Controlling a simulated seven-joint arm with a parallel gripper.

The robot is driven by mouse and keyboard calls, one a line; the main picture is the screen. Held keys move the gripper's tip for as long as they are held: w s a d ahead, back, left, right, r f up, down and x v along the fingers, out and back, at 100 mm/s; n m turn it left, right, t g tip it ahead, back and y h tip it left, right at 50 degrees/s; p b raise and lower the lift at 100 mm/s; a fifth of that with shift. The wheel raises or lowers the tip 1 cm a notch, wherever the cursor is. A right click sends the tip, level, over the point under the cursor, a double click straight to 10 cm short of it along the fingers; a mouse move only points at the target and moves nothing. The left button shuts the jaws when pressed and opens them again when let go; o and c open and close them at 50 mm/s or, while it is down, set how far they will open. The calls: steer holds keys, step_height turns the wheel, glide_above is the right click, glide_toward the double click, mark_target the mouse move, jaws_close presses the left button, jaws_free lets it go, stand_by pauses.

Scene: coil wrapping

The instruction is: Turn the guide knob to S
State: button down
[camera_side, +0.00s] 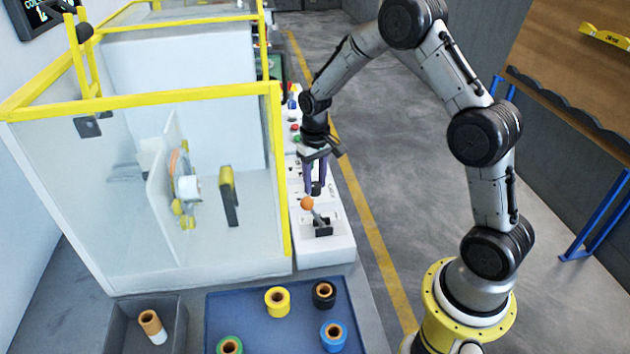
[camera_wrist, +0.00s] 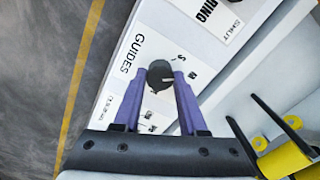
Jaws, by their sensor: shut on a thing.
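The guide knob (camera_wrist: 160,76) is round and black, on a white panel marked GUIDES (camera_wrist: 128,54) in the wrist view. Small size letters are printed beside it, an S (camera_wrist: 180,57) at its upper right and an M (camera_wrist: 193,76) at its right. A small light mark shows on the knob, but I cannot tell surely which letter it faces. My gripper (camera_wrist: 158,84) has its two purple fingers shut on the knob's sides. In the side view my gripper (camera_side: 315,186) points down onto the console, with the knob mostly hidden between the fingers.
A lever with an orange ball (camera_side: 307,203) stands just in front of my gripper on the white console (camera_side: 330,253). The glass-walled yellow-framed machine (camera_side: 255,92) is close on the left. A blue tray (camera_side: 255,330) with several spools lies in front. Open floor is right.

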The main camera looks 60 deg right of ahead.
mark_target(315, 185)
steer(key=n, duration=0.4)
steer(key=shift+w, duration=0.1)
steer(key=shift+n, duration=2.2)
steer(key=shift+c, duration=2.3)
jaws_free()
step_height(315, 185, up, 14)
